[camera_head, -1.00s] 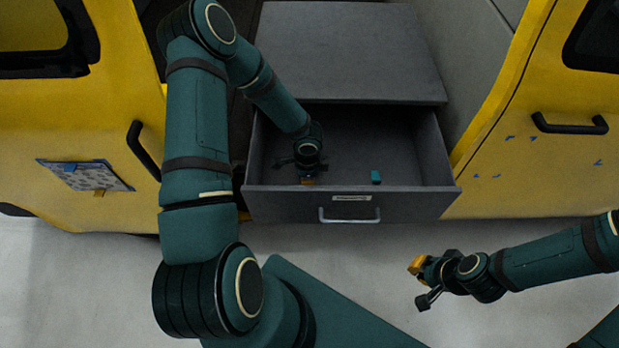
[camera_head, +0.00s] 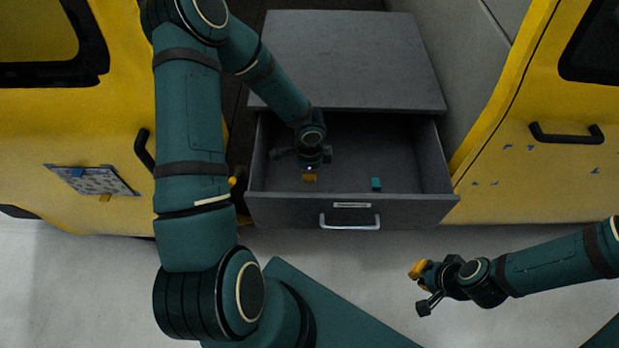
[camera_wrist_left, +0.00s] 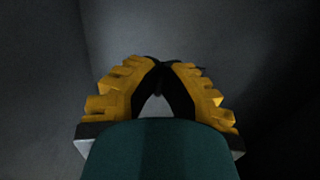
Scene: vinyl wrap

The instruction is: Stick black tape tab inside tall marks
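The open grey drawer (camera_head: 222,205) lies between two yellow doors. My left gripper (camera_head: 309,177) reaches down into it, near its front wall. In the left wrist view my left gripper's yellow-padded fingers (camera_wrist_left: 160,68) converge and their dark tips seem to meet; I see no clear item between them. No black tape tab can be made out. Small blue marks (camera_head: 533,139) are on the right yellow door (camera_head: 545,195), some higher and some lower; I cannot tell which are the tall ones. My right gripper (camera_head: 417,272) hangs over the floor, away from the door; its opening is unclear.
A small teal block (camera_head: 376,184) lies in the drawer, right of my left gripper. The drawer has a metal handle (camera_head: 349,226). A patterned sheet with tape (camera_head: 92,181) is on the left door. A black door handle (camera_head: 567,133) sits above the right-door marks. The floor in front is clear.

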